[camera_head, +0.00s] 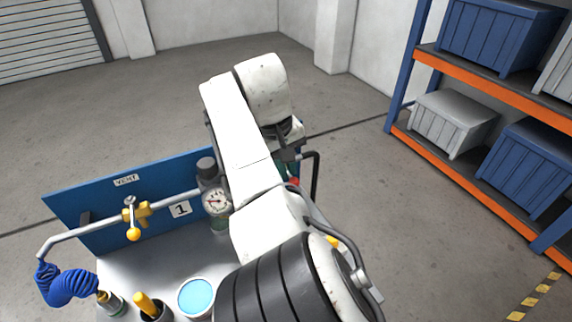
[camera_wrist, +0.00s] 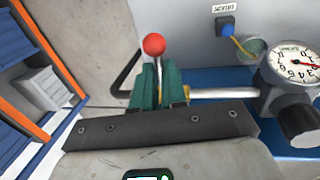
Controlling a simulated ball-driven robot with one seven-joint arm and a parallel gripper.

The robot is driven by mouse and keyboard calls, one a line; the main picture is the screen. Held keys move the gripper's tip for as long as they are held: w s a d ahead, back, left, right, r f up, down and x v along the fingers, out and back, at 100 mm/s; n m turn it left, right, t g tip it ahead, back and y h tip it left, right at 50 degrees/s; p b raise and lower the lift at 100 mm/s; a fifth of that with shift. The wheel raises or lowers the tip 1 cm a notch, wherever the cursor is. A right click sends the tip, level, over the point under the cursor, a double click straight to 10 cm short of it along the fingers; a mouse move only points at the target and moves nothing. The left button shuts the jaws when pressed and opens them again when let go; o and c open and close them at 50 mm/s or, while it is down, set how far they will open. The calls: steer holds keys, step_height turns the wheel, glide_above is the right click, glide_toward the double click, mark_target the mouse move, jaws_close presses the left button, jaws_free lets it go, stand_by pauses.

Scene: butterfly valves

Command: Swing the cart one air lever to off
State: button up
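The cart's blue panel (camera_head: 75,205) carries a white plate with a "1" (camera_head: 181,209). A lever with a red ball knob (camera_wrist: 154,44) stands up in the wrist view at the end of a pale pipe (camera_wrist: 222,93). My gripper (camera_wrist: 161,85) has its green fingers close together on both sides of the lever's metal stem, below the knob, with no clear gap showing. The fingers hide the lower stem and most of the valve body. In the head view my arm covers most of this spot. A pressure gauge (camera_head: 216,202) sits on the pipe; it also shows in the wrist view (camera_wrist: 289,66).
A yellow-knobbed valve lever (camera_head: 133,233) is on the pipe's left part, near a coiled blue hose (camera_head: 65,284). A cup of blue liquid (camera_head: 196,297) and a yellow-handled tool (camera_head: 147,305) are on the cart top. A shelf with crates (camera_head: 452,122) stands right; floor between is clear.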

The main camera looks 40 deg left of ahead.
steer(key=o, duration=0.5)
steer(key=shift+c, duration=0.2)
step_height(320, 180, up, 11)
steer(key=s+a+b, duration=0.1)
steer(key=s, duration=0.1)
steer(key=shift+f, duration=0.2)
steer(key=shift+d+f, duration=0.1)
stand_by(0.4)
